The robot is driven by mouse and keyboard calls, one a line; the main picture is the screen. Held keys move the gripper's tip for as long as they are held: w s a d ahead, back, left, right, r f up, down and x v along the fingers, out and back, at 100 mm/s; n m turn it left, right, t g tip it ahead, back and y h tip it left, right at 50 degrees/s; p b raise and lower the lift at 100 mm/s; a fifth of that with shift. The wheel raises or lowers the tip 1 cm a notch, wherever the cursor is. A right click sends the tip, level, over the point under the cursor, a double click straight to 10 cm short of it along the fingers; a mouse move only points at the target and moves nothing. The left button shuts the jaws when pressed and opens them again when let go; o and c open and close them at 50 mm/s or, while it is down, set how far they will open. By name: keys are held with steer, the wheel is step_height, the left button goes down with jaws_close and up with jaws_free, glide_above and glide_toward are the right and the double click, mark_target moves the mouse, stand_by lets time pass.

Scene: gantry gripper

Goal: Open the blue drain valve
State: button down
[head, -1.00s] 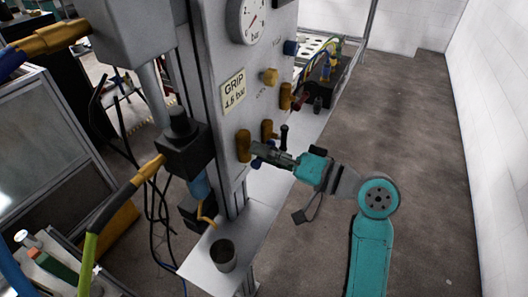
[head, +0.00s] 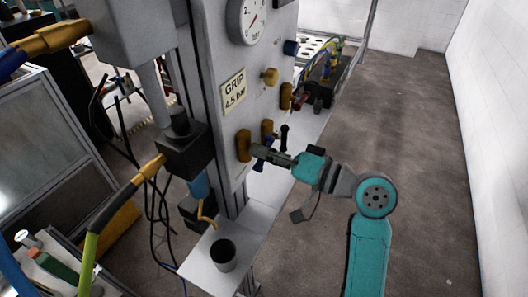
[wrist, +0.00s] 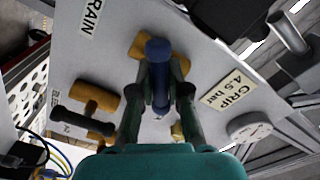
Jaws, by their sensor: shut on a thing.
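The blue drain valve has a blue lever handle (wrist: 159,82) with a rounded end, in front of a brass body (wrist: 140,46) on the grey panel. The DRAIN label (wrist: 91,16) is at the panel's upper left in the wrist view. My gripper (wrist: 160,72) has one finger on each side of the blue handle and is shut on it.
A black-handled valve (wrist: 84,121) sits close beside the blue one in the wrist view. The panel (head: 222,133) carries a GRIP sign (head: 233,91) and a gauge (head: 247,20). A dark cup (head: 223,254) stands on the shelf below. The floor at right is clear.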

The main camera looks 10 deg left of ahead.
steer(key=n, duration=0.4)
steer(key=shift+n, duration=0.4)
steer(key=n, duration=0.4)
steer(key=shift+n, duration=0.3)
steer(key=n, duration=0.4)
steer(key=shift+n, duration=2.1)
steer(key=c, duration=0.8)
jaws_free()
